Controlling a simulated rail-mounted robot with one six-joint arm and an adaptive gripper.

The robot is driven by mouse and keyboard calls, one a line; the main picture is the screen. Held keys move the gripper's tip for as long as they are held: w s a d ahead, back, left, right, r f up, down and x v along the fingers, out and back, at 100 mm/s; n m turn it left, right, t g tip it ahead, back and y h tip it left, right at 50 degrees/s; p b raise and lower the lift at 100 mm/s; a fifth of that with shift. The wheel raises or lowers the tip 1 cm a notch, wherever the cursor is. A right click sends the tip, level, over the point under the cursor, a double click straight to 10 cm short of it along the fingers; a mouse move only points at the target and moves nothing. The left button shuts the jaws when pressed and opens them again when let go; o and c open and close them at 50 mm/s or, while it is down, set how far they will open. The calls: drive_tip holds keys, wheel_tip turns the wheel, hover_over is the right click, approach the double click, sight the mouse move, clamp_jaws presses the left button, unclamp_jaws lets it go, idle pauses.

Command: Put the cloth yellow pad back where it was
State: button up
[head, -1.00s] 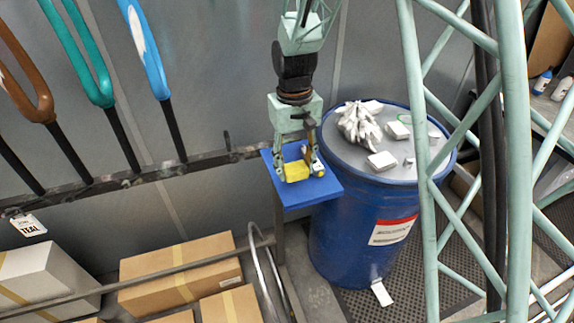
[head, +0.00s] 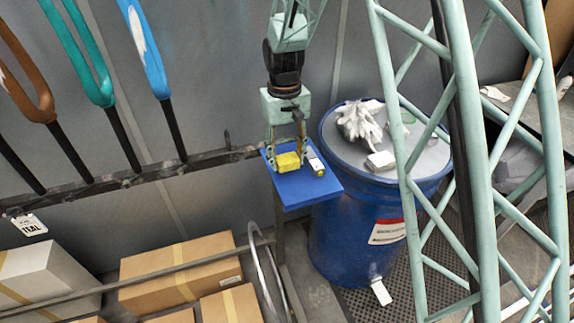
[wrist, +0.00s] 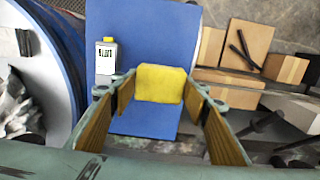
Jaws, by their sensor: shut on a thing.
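The yellow pad (head: 288,162) is a small yellow block-like pad held by my gripper (head: 287,155) over the small blue shelf (head: 312,190). In the wrist view the pad (wrist: 161,83) sits between the two fingers of my gripper (wrist: 160,92), which is shut on it. The blue shelf (wrist: 150,38) lies beneath and beyond the pad there. I cannot tell whether the pad touches the shelf. A small white bottle with a yellow cap (wrist: 106,57) is on the shelf, left of the pad in the wrist view; it also shows in the head view (head: 316,166).
A blue drum (head: 350,235) with gloves (head: 360,122) and a white block (head: 380,160) on its lid stands right of the shelf. A dark rail (head: 120,178) with coloured frames is at left. Cardboard boxes (head: 180,265) lie below. A green lattice (head: 465,150) blocks part of the right.

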sight(287, 165)
drive_tip(key=shift+f, duration=1.45)
drive_tip(key=shift+f, duration=0.1)
drive_tip(key=o, duration=0.8)
drive_tip(key=shift+r, duration=0.2)
wheel_tip(287, 165, up, 12)
drive_tip(key=shift+w+a+f, duration=0.1)
drive_tip(key=shift+a, duration=0.05)
